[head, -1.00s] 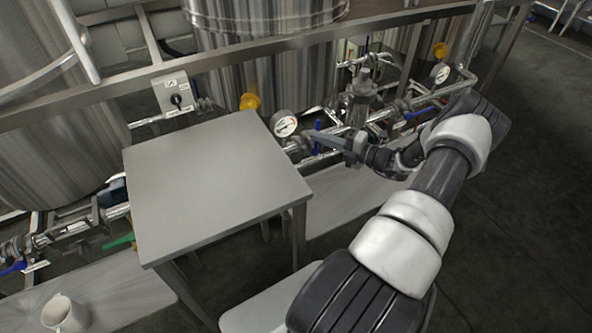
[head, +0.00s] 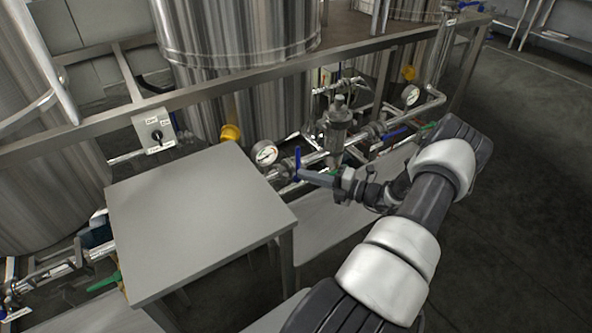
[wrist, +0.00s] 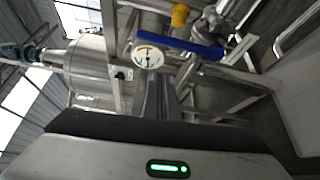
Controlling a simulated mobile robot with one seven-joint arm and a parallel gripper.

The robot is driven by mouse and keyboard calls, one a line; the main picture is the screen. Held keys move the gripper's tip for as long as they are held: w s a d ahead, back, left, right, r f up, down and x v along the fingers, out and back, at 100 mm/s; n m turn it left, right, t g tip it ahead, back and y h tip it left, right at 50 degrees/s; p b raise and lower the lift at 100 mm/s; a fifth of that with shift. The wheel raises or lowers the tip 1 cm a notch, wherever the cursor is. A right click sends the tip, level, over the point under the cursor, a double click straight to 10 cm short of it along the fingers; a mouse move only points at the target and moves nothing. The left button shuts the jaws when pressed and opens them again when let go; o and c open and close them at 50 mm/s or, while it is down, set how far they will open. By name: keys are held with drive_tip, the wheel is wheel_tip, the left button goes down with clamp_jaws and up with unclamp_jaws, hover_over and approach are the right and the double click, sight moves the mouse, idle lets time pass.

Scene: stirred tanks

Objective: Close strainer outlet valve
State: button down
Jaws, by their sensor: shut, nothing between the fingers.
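A blue valve lever (head: 297,163) stands upright on the pipe beside the left pressure gauge (head: 264,154). In the wrist view the blue lever (wrist: 181,45) lies across the picture, just beyond my fingertips. A metal strainer body (head: 338,125) stands on the same pipe, right of this lever. Another blue lever (head: 396,131) lies along the pipe on the strainer's right. I see no label telling which one is the outlet valve. My gripper (head: 304,175) is shut and empty, its tips close by the left blue lever; I cannot tell whether they touch. It also shows in the wrist view (wrist: 160,88).
A grey table (head: 195,220) stands left of the arm, near the pipework. Large steel tanks (head: 240,40) and a frame rail (head: 90,103) stand behind. A switch box (head: 154,130) hangs on the rail. A yellow-handled fitting (head: 230,133) is near the gauge. Open floor (head: 520,180) lies right.

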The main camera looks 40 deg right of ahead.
drive_tip(key=v, duration=1.5)
drive_tip(key=shift+f, duration=0.3)
drive_tip(key=shift+a, duration=0.1)
